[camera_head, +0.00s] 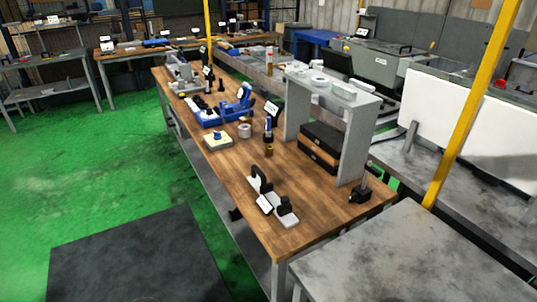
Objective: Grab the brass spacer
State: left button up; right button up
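A small brass-coloured cylinder (269,151), which looks like the brass spacer, stands on the wooden workbench (225,170), just in front of a dark and blue upright tool (268,130). It is small in the view, and its fine shape cannot be made out. Neither of my grippers is in view.
A grey shelf unit (351,140) with dark boxes stands right of the cylinder. A light fixture with black parts (273,200) lies nearer on the bench. A ring-shaped part (245,130) and a pale block (218,141) are to the left. Yellow posts (471,105) rise nearby.

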aim_at(270, 150)
jog(key=i+j+u, duration=0.25)
jog(key=i, duration=0.4)
jog(key=i+j+u, duration=0.2)
jog(key=i, duration=0.45)
jog(key=i+j+u, duration=0.25)
jog(key=i, duration=0.45)
jog(key=i+z, duration=0.3)
jog(key=i, duration=0.15)
jog(key=i+j+z, duration=0.3)
jog(key=i, duration=0.15)
